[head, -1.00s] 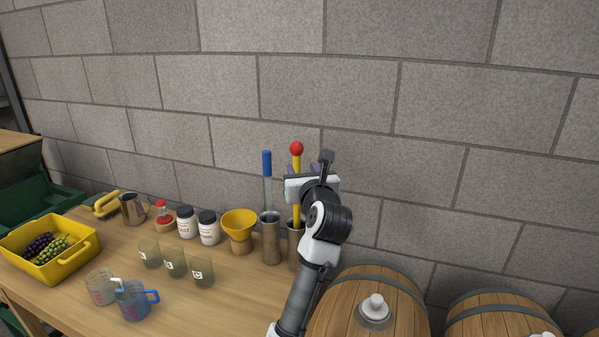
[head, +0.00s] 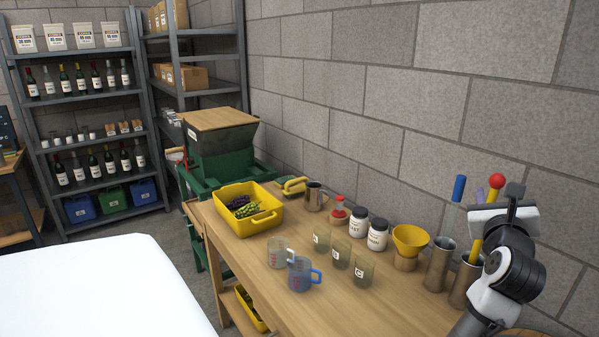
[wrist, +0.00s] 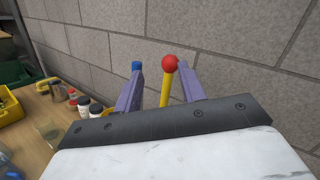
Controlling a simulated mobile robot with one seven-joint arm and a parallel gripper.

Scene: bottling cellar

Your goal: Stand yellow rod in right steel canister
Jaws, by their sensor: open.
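The yellow rod (head: 476,249) has a red ball on top and stands, slightly tilted, in the right steel canister (head: 460,287). In the wrist view the rod (wrist: 165,88) rises between the two purple fingers of my gripper (wrist: 161,70), with a gap on each side. My gripper is open and not closed on it. In the head view my gripper (head: 484,197) is at the rod's upper part, partly hidden by my wrist. My arm covers part of the right canister. The rod's lower end is hidden inside the canister.
A left steel canister (head: 438,266) with a blue-topped rod (head: 459,188) stands close beside. A yellow funnel (head: 410,240), white jars (head: 377,235), glass beakers (head: 364,272) and measuring jugs (head: 301,275) share the wooden bench (head: 330,309). The block wall (head: 420,110) is close behind.

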